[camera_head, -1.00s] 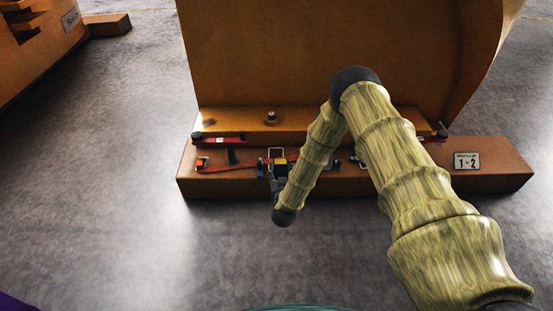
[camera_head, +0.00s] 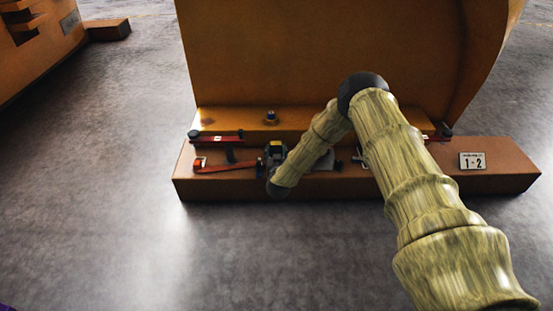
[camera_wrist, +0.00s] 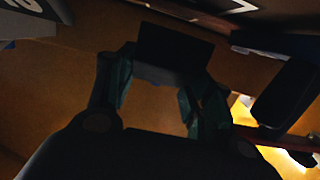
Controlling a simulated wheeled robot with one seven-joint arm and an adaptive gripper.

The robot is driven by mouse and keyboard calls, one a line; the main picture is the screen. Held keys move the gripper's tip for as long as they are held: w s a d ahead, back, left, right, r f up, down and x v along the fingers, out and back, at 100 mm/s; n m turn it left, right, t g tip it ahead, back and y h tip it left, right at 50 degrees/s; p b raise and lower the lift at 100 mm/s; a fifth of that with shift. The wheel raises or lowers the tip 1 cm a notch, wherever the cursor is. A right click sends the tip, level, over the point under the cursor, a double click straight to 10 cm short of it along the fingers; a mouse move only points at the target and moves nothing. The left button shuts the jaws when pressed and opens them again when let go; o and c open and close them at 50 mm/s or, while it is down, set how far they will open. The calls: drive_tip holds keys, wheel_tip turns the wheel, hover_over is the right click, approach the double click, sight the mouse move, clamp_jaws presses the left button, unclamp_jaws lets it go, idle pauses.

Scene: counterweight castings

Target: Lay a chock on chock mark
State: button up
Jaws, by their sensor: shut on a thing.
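My gripper (camera_wrist: 160,92) is shut on a dark block, taken to be the chock (camera_wrist: 175,48), which shows as a dark shape at the fingertips in the wrist view. The picture is dim there, so its full form is unclear. In the head view my gripper (camera_head: 273,158) is over the left half of the brown beam, low in front of the orange casting, and the chock cannot be made out there. The chock mark cannot be picked out with certainty; my gripper and arm cover part of the beam top.
The large orange casting (camera_head: 320,60) stands behind. Another orange casting (camera_head: 35,50) is at the left. The floor in front is clear.

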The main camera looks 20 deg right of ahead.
drive_tip(key=shift+f+b, duration=0.5)
drive_tip(key=shift+f, duration=0.75)
drive_tip(key=shift+f, duration=0.1)
drive_tip(key=o, duration=1.2)
